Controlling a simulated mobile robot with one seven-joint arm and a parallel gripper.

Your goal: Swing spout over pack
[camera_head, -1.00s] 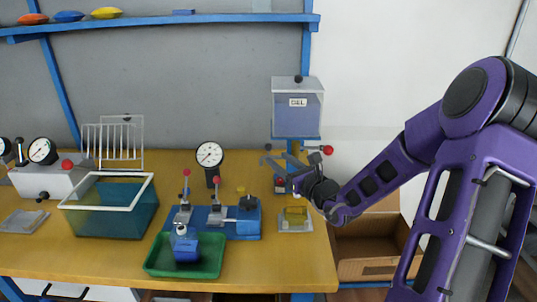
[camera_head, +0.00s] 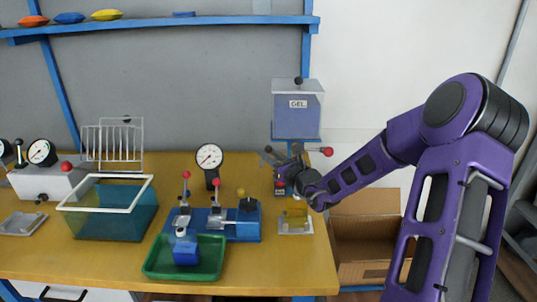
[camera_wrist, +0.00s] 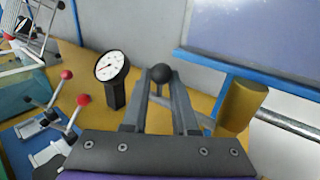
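The gel dispenser, a clear box labelled GEL (camera_head: 298,108), stands on a blue bracket at the back right. Its spout has a black ball knob (camera_wrist: 162,73). My gripper (camera_head: 274,155) is below the box; in the wrist view my two grey fingers (camera_wrist: 162,85) flank the knob, which fills the gap between their tips. They look shut on it, though the contact is partly hidden. An amber cylinder (camera_wrist: 240,105), apparently the spout's end, shows right of the fingers.
A dial gauge (camera_head: 209,157) and a blue clamp fixture (camera_head: 245,228) stand left of the gripper. A teal tank (camera_head: 105,220) is farther left. An open cardboard box (camera_head: 365,245) is right of the table.

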